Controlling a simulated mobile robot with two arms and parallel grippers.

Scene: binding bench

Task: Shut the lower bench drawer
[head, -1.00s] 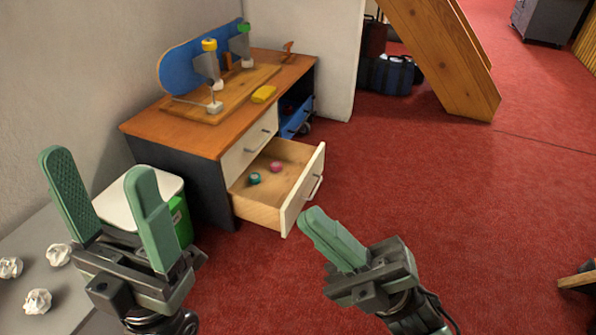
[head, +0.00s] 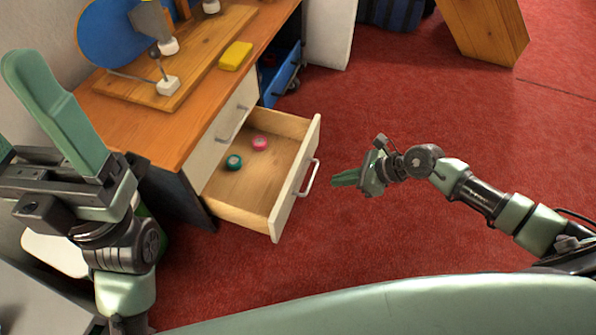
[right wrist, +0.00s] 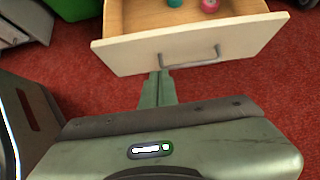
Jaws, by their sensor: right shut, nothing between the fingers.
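The lower bench drawer (head: 296,180) is pulled out from the wooden-topped bench (head: 130,135). Its pale front has a metal bar handle (head: 309,180). A teal roll (head: 234,162) and a pink roll (head: 260,143) lie inside. My right gripper (head: 336,180) is shut and empty, just outside the drawer front near the handle. In the right wrist view its fingers (right wrist: 158,78) point at the drawer front (right wrist: 130,58); I cannot tell whether they touch it. My left gripper (head: 25,105) is open at the left, partly cut off by the picture edge.
The upper drawer (head: 225,135) is shut. A blue drawer (head: 282,76) stands out farther along the bench. A yellow block (head: 236,56) and a clamped blue board (head: 108,35) are on the bench top. Red carpet (head: 400,110) is clear to the right.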

